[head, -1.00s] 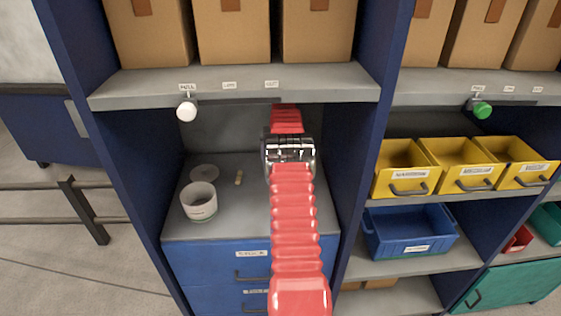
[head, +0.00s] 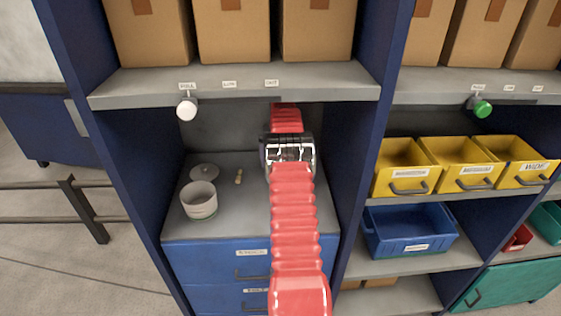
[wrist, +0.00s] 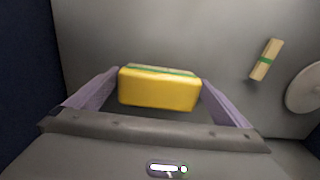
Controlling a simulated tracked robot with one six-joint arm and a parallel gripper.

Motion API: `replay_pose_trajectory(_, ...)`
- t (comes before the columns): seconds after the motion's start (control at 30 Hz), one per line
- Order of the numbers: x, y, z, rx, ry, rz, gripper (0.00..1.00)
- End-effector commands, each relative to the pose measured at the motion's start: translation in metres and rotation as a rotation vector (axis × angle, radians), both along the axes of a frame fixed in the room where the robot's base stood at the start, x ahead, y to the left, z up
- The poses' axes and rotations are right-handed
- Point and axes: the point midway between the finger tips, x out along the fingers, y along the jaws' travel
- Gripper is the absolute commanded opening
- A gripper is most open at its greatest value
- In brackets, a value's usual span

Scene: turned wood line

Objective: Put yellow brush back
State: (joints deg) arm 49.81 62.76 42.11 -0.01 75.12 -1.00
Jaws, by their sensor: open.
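A yellow block with a green stripe along its top, which looks like the yellow brush (wrist: 160,90), lies on a grey surface in the wrist view. My gripper (wrist: 160,78) is open, with one pale purple finger on each side of the block. A small gap seems to show at each finger, but I cannot tell if either touches. In the head view my red arm hides the gripper and the brush, inside the left shelf bay.
A white cup (head: 199,201), a round grey disc (head: 204,172) and a small tan piece with a green band (wrist: 267,60) stand or lie on the grey counter (head: 235,215). Blue bay walls (head: 352,150) rise beside my arm, and a shelf (head: 230,84) with boxes overhangs it.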

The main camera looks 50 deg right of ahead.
Motion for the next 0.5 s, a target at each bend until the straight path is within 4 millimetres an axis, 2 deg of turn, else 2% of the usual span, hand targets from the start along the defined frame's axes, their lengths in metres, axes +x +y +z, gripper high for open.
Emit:
replay_pose_trajectory(0.17, 0.000, -0.001, 0.019, -0.002, -0.002, 0.001, 1.00)
replay_pose_trajectory(0.5, 0.002, -0.002, 0.076, -0.003, -0.003, 0.001, 1.00)
